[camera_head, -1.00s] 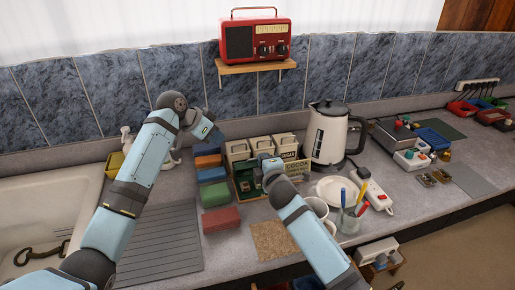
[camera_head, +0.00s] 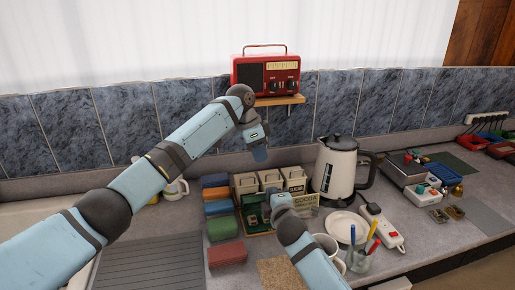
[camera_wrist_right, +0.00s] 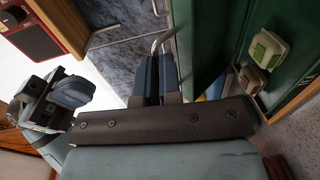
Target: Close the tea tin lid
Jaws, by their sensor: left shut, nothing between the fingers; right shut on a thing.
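Three cream canisters (camera_head: 270,178) stand in a row below the wall; I cannot read which one is the tea tin. A green box (camera_head: 256,216) with small items in it sits in front of them. My right gripper (camera_head: 274,194) reaches over this box. In the right wrist view its fingers (camera_wrist_right: 157,72) are shut at a thin curved metal piece (camera_wrist_right: 161,40), beside a green panel (camera_wrist_right: 189,40). What that piece belongs to is unclear. My left gripper (camera_head: 259,153) is shut and empty, pointing down just above the canisters.
A kettle (camera_head: 336,168) stands right of the canisters, with a plate (camera_head: 346,226), cups and a pen jar (camera_head: 358,258) in front. Coloured blocks (camera_head: 223,228) lie to the left. A red radio (camera_head: 268,72) sits on a shelf above. The drainer (camera_head: 150,265) is clear.

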